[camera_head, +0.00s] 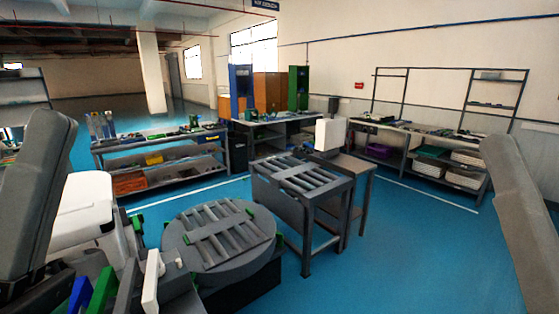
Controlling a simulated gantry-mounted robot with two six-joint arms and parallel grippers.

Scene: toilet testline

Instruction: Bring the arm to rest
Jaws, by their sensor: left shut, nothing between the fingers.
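My left arm (38,195) comes in as a large grey link at the left edge. My left gripper (168,262) is low in the left part of the view, by the near-left edge of the round grey turntable (218,240). It is shut, and nothing shows held in it. My right arm (522,215) shows as a grey link at the right edge. My right gripper is out of view.
A grey roller table (303,182) stands beyond the turntable, with a white box-like unit (329,135) behind it. Workbenches stand along the back (160,145) and right (420,140). The blue floor (420,250) at the front right is clear.

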